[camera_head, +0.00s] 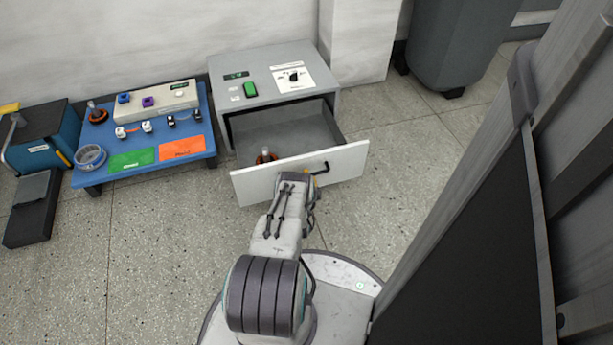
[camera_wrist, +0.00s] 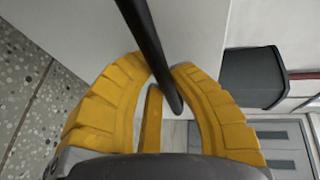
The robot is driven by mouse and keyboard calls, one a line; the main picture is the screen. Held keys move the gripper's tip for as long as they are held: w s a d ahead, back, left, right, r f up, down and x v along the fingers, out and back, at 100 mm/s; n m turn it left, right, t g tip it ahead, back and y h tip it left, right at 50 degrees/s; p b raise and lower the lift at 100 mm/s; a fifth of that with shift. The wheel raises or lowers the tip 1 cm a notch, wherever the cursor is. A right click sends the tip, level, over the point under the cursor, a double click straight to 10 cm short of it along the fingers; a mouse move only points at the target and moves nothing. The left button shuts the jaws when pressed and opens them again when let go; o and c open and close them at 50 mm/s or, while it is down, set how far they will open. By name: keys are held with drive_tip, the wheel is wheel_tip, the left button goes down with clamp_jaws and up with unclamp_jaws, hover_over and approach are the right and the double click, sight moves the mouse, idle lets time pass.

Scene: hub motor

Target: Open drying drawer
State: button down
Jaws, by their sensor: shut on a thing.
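The drying drawer (camera_head: 237,187) is pulled well out of its grey cabinet (camera_head: 225,93). Its white front faces me. A small part with an orange-brown base (camera_head: 266,156) lies inside it at the left, behind the front panel. My gripper (camera_head: 311,174) is at the drawer front, at the black handle (camera_head: 322,168). In the wrist view my gripper's yellow fingers (camera_wrist: 163,88) are closed around the black handle bar (camera_wrist: 146,40). The white drawer front (camera_wrist: 85,30) is right behind the bar. In the head view my wrist partly hides the fingers and handle.
A blue table (camera_head: 200,98) left of the cabinet holds a control box, green and orange mats, a blue ring and small parts. A teal machine (camera_head: 40,150) stands further left. A grey bin (camera_head: 455,45) is behind right. A tall dark panel (camera_head: 470,230) is close on the right.

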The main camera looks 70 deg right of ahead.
sight(306, 159)
drive_tip(key=shift+f, duration=0.1)
drive_tip(key=c, duration=1.1)
unclamp_jaws()
drive_tip(key=shift+r, duration=0.2)
drive_tip(key=r, duration=0.9)
drive_tip(key=shift+w+d, duration=0.25)
drive_tip(key=shift+w, duration=0.05)
drive_tip(key=shift+a+r, duration=0.15)
drive_tip(key=shift+r, duration=0.25)
drive_tip(key=shift+s, duration=0.1)
drive_tip(key=shift+a, duration=0.1)
drive_tip(key=shift+s, duration=0.1)
